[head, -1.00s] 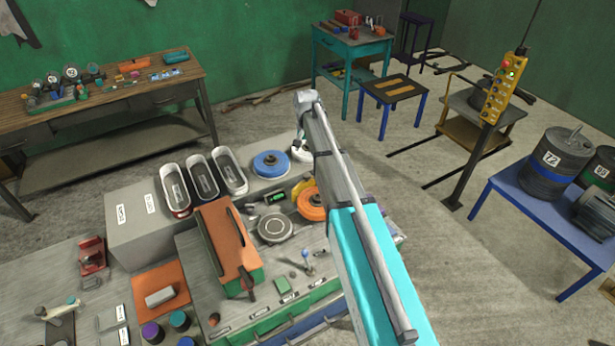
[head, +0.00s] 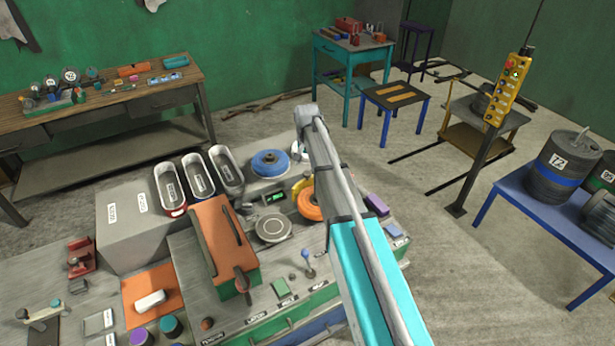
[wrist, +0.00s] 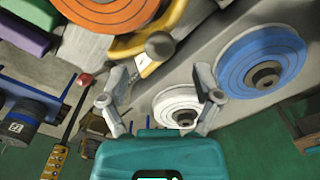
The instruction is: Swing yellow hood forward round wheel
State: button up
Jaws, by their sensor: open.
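The yellow hood (head: 300,187) shows as a small strip at the left of the orange wheel (head: 311,204) in the head view, partly hidden by my arm. In the wrist view the yellow hood (wrist: 176,14) curves along the edge of the orange wheel (wrist: 112,10), with a dark round knob (wrist: 159,45) in front of it. My gripper (wrist: 160,74) is open and empty, its two fingers spread below the knob in the picture. I cannot tell whether a finger touches anything. In the head view my gripper is hidden behind my arm.
A white wheel (wrist: 178,104) lies close to the right finger, beside a blue wheel (wrist: 262,60). A red-tipped lever (wrist: 86,80) is left of the left finger. The orange block (head: 215,240) and three oval trays (head: 198,175) stand on the bench left of the wheels.

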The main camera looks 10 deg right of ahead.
aim_at(307, 172)
jog(key=shift+f+b, duration=1.75)
jog(key=shift+f, duration=0.3)
grip_shut()
